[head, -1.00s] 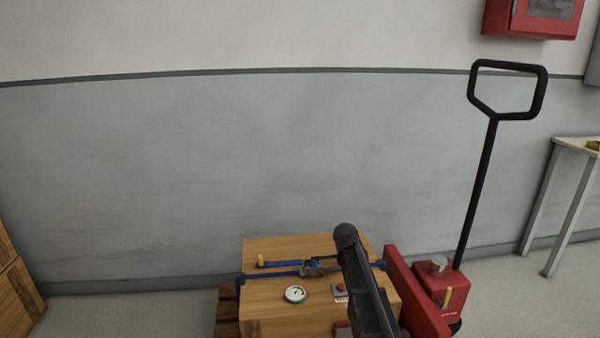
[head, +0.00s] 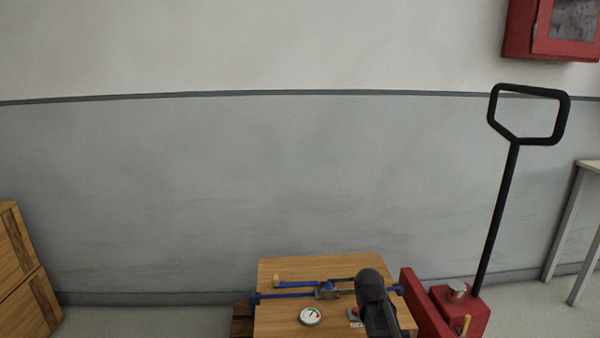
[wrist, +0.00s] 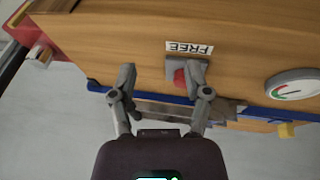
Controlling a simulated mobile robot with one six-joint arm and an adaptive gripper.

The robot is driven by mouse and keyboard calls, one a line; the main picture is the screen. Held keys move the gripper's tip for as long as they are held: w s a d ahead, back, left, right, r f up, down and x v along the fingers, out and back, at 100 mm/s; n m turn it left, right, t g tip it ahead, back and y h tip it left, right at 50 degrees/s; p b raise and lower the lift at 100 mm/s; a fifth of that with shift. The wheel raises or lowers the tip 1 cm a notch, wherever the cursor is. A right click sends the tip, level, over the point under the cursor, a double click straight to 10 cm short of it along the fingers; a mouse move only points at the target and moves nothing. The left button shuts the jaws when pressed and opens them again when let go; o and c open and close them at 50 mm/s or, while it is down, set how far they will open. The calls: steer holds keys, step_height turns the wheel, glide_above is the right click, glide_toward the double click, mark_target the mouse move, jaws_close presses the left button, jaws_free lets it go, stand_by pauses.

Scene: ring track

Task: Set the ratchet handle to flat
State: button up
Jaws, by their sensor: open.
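A wooden crate (head: 275,322) carries a blue strap (head: 268,296) across its top with a grey metal ratchet (head: 326,291). The blue ratchet handle (head: 298,284) runs left from the ratchet to a yellow tip (head: 277,281), roughly along the strap; I cannot tell its exact tilt. In the wrist view the strap (wrist: 165,98) crosses behind my fingers, and the handle's yellow tip (wrist: 286,130) is at lower right. My gripper (wrist: 162,74) is open and empty over the crate, its right finger overlapping a red button (wrist: 179,77). In the head view my arm hides the gripper.
A round gauge (head: 311,316) is on the crate. A red pallet jack (head: 460,308) with a tall black handle (head: 495,215) stands to the right. More crates (head: 22,285) are at left, and a wall (head: 200,190) is behind.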

steer(key=s+a+f+m+g+y+b, duration=0.1)
steer(key=s+a+g, duration=0.1)
steer(key=s, duration=0.6)
steer(key=s+a+f+g+y, duration=0.1)
steer(key=s+g, duration=0.1)
steer(key=s, duration=0.6)
step_height(320, 180, up, 38)
steer(key=p, duration=3.8)
steer(key=shift+w+d, duration=0.25)
steer(key=shift+w, duration=0.05)
steer(key=shift+f, duration=0.1)
